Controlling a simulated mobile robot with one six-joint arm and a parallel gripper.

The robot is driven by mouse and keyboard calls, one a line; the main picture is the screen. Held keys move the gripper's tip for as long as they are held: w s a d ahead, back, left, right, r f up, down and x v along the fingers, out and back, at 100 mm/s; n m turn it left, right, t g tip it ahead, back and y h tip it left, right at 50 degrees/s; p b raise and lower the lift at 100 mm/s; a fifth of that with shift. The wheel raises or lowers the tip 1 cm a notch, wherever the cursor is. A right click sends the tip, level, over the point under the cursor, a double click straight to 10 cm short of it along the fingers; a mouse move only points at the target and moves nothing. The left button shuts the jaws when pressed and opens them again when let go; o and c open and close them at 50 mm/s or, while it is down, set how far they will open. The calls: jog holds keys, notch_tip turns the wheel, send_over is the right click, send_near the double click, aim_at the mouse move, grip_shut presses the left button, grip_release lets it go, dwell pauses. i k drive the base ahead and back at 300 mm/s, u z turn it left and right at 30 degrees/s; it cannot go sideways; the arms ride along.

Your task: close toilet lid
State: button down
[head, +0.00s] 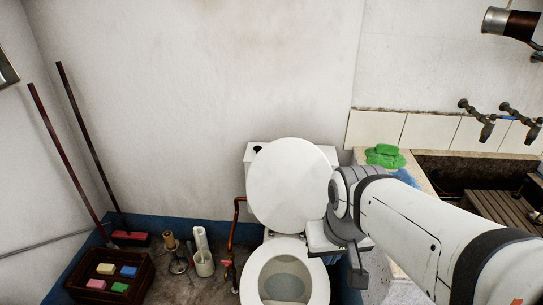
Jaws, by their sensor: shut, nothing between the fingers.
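The toilet lid (290,185) is a white oval, raised upright against the white cistern (327,152). Below it the white toilet seat (257,272) lies down on the bowl, whose opening (285,281) is uncovered. My gripper (357,282) is at the end of my arm, just right of the seat and below and right of the lid. It is shut with nothing held and appears apart from the lid. My wrist overlaps the lid's right edge in the picture, so contact there cannot be judged.
A copper pipe (237,225) and a white brush holder (204,264) stand left of the toilet. A crate (140,264) of colored sponges and two long-handled brushes are farther left. A stone trough (470,167) and a green cloth (385,156) are at right.

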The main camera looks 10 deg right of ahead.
aim_at(287, 181)
jog(key=z, duration=0.05)
jog(key=k, duration=1.05)
jog(key=u, duration=1.5)
jog(key=i, duration=0.75)
jog(key=z, duration=1.8)
jog(key=i, duration=1)
jog(key=u, duration=0.05)
